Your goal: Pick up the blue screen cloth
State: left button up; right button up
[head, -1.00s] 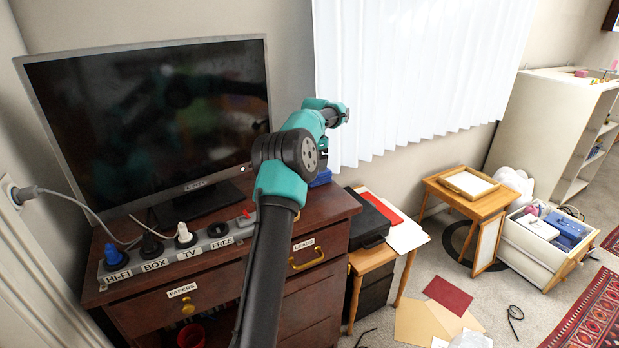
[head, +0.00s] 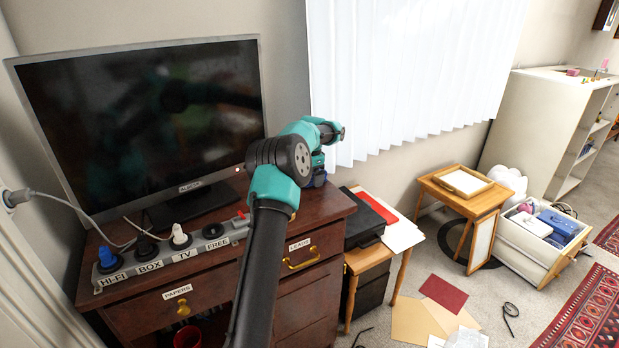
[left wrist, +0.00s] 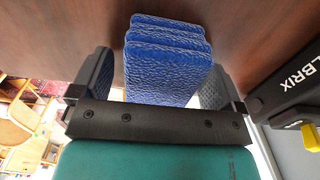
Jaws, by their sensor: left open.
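The blue screen cloth (left wrist: 166,45) is a folded, textured stack on the brown desk top in the left wrist view. In the head view only a small blue part of it (head: 317,180) shows under my left wrist, near the desk's back right corner. My left gripper (left wrist: 156,78) is open, with one dark finger on each side of the cloth. I cannot tell whether the fingers touch it. In the head view my arm hides most of the gripper and cloth. My right gripper is not in view.
A monitor (head: 140,115) stands on the desk (head: 215,270), left of my arm. A labelled power strip (head: 190,243) with plugs lies along the desk's front left. Beyond the desk are a black case (head: 364,220), a small wooden table (head: 457,205) and a white drawer box (head: 530,258).

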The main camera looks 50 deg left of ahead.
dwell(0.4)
pick_arm(q)
jog(key=c, duration=1)
jog(key=shift+r, duration=0.15)
jog(key=shift+r, duration=1.7)
jog(key=s+d, duration=0.3)
jog(key=d, duration=0.1)
jog(key=s+d+r, duration=0.1)
jog(key=s+d, duration=0.6)
jog(key=d, duration=0.1)
jog(key=shift+s+r, duration=0.15)
jog(key=shift+s, duration=0.1)
